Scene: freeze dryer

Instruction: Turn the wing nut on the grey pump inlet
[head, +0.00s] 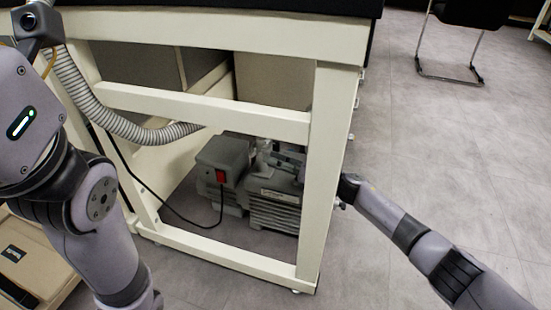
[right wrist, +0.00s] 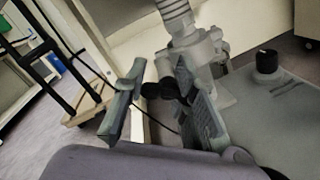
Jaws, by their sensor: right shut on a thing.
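The grey pump (head: 275,212) stands on the floor under the bench, with a red switch on its grey box. Its pale inlet (head: 262,158) rises from the top and shows larger in the right wrist view (right wrist: 195,50). The wing nut (right wrist: 160,90) looks dark and sits beside the inlet, between my right fingers. My right gripper (right wrist: 163,105) is shut on it, with a finger on each side. In the head view my right gripper (head: 288,158) reaches in behind the bench's front leg, which hides part of it. My left arm shows at the left; its gripper is out of view.
The cream bench frame (head: 312,200) has a leg and crossbars close around my right arm. A ribbed hose (head: 120,122) runs under the bench, and a black cable (head: 165,205) hangs near the pump. Open floor lies right, with a chair (head: 450,70) far back.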

